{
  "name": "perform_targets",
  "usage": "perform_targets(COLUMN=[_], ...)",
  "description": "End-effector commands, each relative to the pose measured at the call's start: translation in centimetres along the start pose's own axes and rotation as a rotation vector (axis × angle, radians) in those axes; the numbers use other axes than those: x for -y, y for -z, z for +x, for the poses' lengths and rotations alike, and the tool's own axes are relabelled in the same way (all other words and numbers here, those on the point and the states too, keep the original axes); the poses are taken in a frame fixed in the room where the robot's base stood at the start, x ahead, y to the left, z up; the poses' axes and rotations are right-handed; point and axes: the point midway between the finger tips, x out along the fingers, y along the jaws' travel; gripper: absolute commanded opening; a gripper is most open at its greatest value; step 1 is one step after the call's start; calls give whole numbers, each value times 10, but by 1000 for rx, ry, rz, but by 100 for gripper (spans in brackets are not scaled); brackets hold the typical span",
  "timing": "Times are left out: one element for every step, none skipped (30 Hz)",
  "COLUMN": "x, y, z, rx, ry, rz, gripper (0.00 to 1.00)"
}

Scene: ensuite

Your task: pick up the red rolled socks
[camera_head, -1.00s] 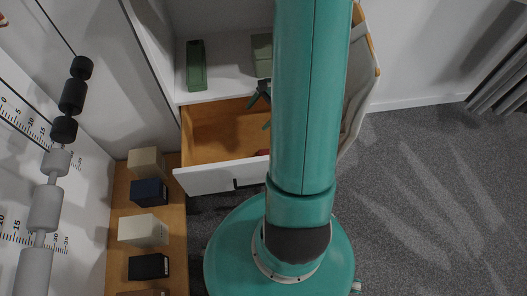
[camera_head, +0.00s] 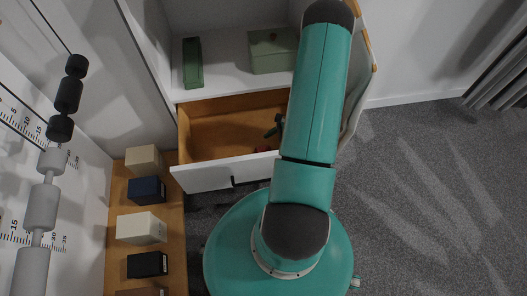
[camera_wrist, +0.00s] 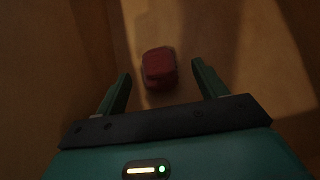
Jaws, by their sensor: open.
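The red rolled socks (camera_wrist: 159,68) lie on the wooden drawer floor in the wrist view, just beyond and between my two fingertips. A small red patch of the socks (camera_head: 262,149) shows in the head view, near the front of the open drawer (camera_head: 215,135). My gripper (camera_wrist: 161,82) is open, with one finger on each side and a gap between the fingers and the socks. In the head view, part of my gripper (camera_head: 276,126) shows inside the drawer, beside my arm. My arm hides the drawer's right end.
The drawer's white front (camera_head: 205,178) and wooden walls surround the gripper. A dark green box (camera_head: 193,63) and a paler green box (camera_head: 273,52) stand on the white shelf above. Several small boxes, one of them navy (camera_head: 147,191), line a wooden bench at left.

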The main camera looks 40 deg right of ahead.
Motion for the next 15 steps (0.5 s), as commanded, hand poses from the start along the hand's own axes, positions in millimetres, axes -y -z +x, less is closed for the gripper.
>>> perform_targets(x=[0, 0, -1, -2, -2, -3, -4, -4, -4, -4, -4, -4, -4, -4, -3], y=[0, 0, 0, -1, -1, -2, -3, -3, -3, -3, -3, -3, -3, -3, -3], z=[3, 5, 8, 12, 16, 22, 27, 32, 38, 42, 46, 50, 52, 54, 54], rx=[0, 0, 0, 0, 0, 0, 1, 1, 0, 0, 0, 0, 0, 0, -1], ry=[-1, -1, -1, -1, -2, -2, -2, -3, -2, -2, -2, -2, -1, 0, 0], rz=[0, 1, 1, 1, 1, 2, 1, 1, 1, 1, 1, 1, 0, 0, 0], gripper=[71, 71, 71, 71, 71, 71, 71, 71, 71, 71, 71, 71, 71, 71, 71])
